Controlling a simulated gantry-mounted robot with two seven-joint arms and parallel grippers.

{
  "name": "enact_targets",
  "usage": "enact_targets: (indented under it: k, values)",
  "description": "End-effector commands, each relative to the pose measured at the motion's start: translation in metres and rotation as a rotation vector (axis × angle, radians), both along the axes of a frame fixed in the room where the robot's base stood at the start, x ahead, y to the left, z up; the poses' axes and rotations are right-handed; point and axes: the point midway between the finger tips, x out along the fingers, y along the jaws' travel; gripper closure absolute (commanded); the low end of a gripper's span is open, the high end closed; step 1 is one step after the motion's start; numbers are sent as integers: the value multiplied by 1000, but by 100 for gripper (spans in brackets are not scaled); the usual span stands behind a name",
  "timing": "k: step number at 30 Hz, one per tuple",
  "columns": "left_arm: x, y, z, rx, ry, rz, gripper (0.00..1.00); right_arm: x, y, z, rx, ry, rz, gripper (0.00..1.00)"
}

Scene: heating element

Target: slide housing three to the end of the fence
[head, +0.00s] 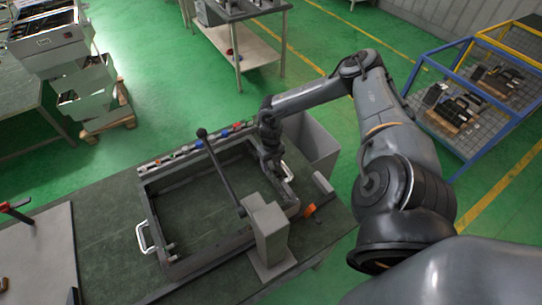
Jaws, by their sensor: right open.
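My right gripper (273,167) points down at the back right corner of a dark rectangular frame (152,215) on the green-topped bench. Its fingers are small and dark here, and I see nothing held between them. Which part is housing three I cannot tell; no number shows. A grey rail (160,162) with small coloured parts along it runs behind the frame; whether it is the fence I cannot tell. My left gripper is not in view.
A grey press-like block (268,232) with a long black lever (222,172) stands at the frame's front right. A small grey block (322,183) and an orange piece (310,210) lie right of it. The frame's middle looks clear.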

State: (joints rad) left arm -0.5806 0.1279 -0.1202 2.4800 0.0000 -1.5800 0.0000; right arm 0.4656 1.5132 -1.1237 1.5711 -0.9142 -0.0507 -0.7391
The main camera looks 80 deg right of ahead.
Motion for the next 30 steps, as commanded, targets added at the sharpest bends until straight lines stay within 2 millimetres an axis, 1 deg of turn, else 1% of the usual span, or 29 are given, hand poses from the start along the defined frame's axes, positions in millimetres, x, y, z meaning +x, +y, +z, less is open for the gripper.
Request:
enact_targets:
  k: [3,6,10,18,20,28,29,30]
  values:
    - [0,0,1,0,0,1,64,0,0,-12,1,-1,-2,47]
    - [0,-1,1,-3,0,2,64,0,0,-18,0,0,-1,47]
    - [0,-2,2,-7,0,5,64,0,0,-21,-1,0,0,47]
    - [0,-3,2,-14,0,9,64,0,0,-22,-1,-1,0,47]
    - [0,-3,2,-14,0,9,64,0,0,-22,-1,-1,0,54]
    - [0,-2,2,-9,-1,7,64,0,0,-22,-1,-1,0,96]
    - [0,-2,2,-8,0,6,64,0,0,-22,-1,-1,0,100]
    - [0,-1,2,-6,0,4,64,0,0,-22,-1,-1,0,100]
